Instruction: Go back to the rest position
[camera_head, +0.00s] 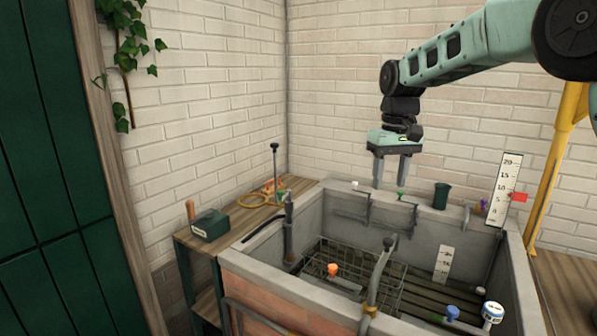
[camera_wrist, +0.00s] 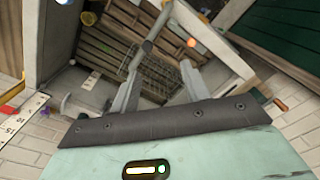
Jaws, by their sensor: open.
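My gripper (camera_head: 391,171) hangs with its fingers pointing down above the back rim of the grey stone trough (camera_head: 335,308). Its two fingers are spread apart with nothing between them. In the wrist view my gripper (camera_wrist: 160,95) also shows open and empty, with the trough's inside beyond it. The arm reaches in from the upper right of the head view.
A wire basket (camera_head: 345,262), an orange-topped item (camera_head: 332,268) and a grey pipe (camera_head: 381,265) are in the trough. A dark green cup (camera_head: 441,196) and a white ruler (camera_head: 507,185) stand at its back rim. A shelf (camera_head: 225,240) holds a green box (camera_head: 209,225).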

